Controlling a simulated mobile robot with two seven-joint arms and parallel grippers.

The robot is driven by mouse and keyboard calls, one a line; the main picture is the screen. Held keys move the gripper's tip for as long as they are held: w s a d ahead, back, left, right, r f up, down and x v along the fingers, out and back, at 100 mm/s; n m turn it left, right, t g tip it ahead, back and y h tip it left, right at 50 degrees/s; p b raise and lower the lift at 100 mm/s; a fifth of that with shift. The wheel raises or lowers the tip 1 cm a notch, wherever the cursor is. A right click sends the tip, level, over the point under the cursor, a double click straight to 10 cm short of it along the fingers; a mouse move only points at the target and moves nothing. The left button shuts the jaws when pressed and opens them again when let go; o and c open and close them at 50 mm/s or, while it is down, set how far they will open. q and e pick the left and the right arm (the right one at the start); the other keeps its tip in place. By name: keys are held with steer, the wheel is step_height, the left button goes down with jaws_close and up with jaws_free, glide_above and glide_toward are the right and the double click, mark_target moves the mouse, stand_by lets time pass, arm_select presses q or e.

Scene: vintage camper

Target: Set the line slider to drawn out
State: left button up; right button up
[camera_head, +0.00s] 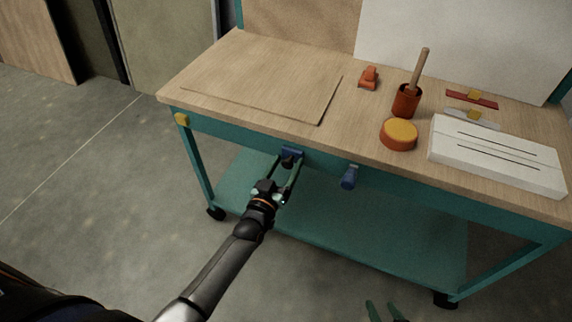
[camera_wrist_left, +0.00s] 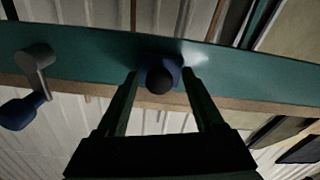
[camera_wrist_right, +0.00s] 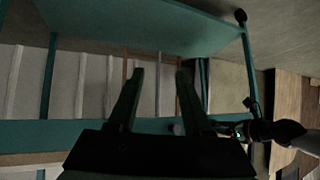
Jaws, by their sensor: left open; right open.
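No part is labelled as the line slider; a blue fitting with a dark round knob (camera_head: 291,153) sits on the teal front rail of the workbench. My left gripper (camera_head: 289,163) is open at this fitting. In the left wrist view the dark knob (camera_wrist_left: 160,80) lies between the two fingertips of my left gripper (camera_wrist_left: 161,73), with a finger on each side; I cannot tell whether they touch it. My right gripper (camera_head: 382,308) is open and empty, low at the bottom edge of the head view. It also shows in the right wrist view (camera_wrist_right: 160,72).
A blue crank handle (camera_head: 349,177) hangs from the rail to the right. On the wooden top (camera_head: 220,58) are an orange-red cup (camera_head: 405,101), a yellow-topped round pad (camera_head: 399,134) and a white slotted box (camera_head: 495,155). A teal lower shelf (camera_head: 370,225) lies below.

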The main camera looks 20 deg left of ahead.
steer(key=shift+w+r, duration=0.15)
arm_select(q)
steer(key=shift+s, duration=0.6)
steer(key=s+a+p, duration=0.1)
steer(key=s, duration=1)
steer(key=shift+s+p, duration=0.15)
steer(key=shift+p, duration=0.15)
arm_select(e)
steer(key=shift+s+d+r, duration=0.25)
steer(key=shift+d+r, duration=0.1)
steer(key=shift+d, duration=0.15)
steer(key=shift+w+a+r, duration=0.1)
steer(key=shift+r, duration=0.05)
arm_select(q)
steer(key=s+d+m+g+p, duration=0.1)
steer(key=s+m+g+p, duration=0.2)
steer(key=s+g+p, duration=0.6)
steer(key=s, duration=0.4)
steer(key=shift+s+d+m+h+p, duration=0.2)
steer(key=shift+s+m+h+p, duration=0.1)
steer(key=shift+s+h+p, duration=0.1)
arm_select(e)
step_height(320, 180, up, 7)
steer(key=s+d+h, duration=0.1)
steer(key=d, duration=0.1)
steer(key=shift+s+d+r+m, duration=0.15)
steer(key=shift+s+d+m, duration=0.1)
steer(key=shift+m, duration=0.05)
